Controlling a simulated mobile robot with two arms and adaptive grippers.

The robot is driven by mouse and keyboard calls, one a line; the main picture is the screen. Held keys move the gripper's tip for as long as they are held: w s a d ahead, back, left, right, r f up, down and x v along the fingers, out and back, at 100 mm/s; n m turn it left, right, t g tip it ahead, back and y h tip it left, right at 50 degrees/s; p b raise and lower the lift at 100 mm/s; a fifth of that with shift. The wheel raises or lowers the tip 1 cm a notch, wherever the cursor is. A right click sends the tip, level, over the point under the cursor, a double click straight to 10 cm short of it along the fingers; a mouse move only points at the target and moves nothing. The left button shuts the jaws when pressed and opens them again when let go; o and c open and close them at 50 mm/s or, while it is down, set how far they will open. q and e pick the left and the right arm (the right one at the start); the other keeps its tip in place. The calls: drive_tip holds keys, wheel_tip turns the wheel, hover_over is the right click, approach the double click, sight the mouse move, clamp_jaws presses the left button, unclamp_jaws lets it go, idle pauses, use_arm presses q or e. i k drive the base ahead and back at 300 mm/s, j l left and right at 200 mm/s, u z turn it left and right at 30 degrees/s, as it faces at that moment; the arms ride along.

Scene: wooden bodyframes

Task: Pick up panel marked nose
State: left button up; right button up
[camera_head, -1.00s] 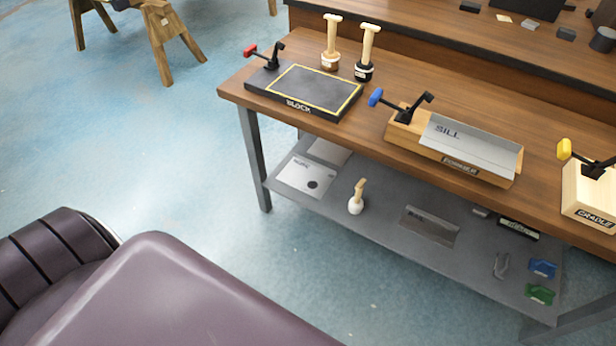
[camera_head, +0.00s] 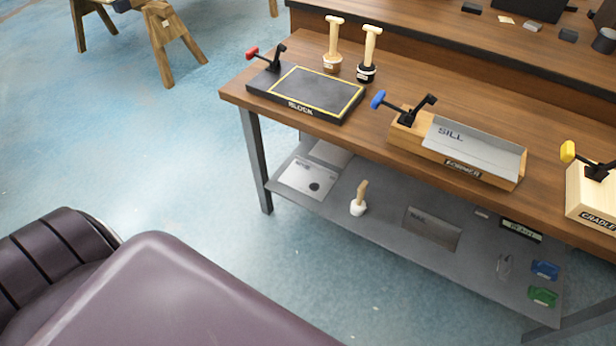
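A pale grey sheet panel (camera_head: 303,181) lies flat at the left end of the lower shelf under the workbench. It has a small dark mark of text near its far left corner that looks like NOSE, and a dark round spot near its right side. Another pale sheet (camera_head: 331,152) lies behind it, partly hidden under the bench top. Neither of my grippers is in view.
The lower shelf (camera_head: 385,225) also holds a white-headed mallet (camera_head: 359,199), a grey panel (camera_head: 432,229) and blue (camera_head: 545,270) and green (camera_head: 542,296) items. The bench top (camera_head: 385,84) above carries the BLOCK (camera_head: 305,93), FORMER (camera_head: 455,167) and CRADLE (camera_head: 592,205) fixtures. Blue floor lies open to the left.

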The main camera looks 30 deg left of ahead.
sight(314, 181)
drive_tip(key=i+j+z, duration=0.1)
drive_tip(key=j+z, duration=0.2)
drive_tip(key=j, duration=0.85)
drive_tip(key=j+z, duration=0.3)
drive_tip(key=j, duration=0.85)
drive_tip(key=j+z, duration=0.15)
drive_tip(key=j, duration=0.25)
drive_tip(key=k+j+z, duration=0.2)
drive_tip(key=j, duration=0.2)
drive_tip(key=j+z, duration=0.15)
drive_tip(key=j, duration=0.25)
drive_tip(key=k+j+z, duration=0.15)
drive_tip(key=j, duration=0.25)
drive_tip(key=j+z, duration=0.15)
drive_tip(key=j, duration=0.25)
drive_tip(key=k+j+z, duration=0.35)
drive_tip(key=j, duration=0.3)
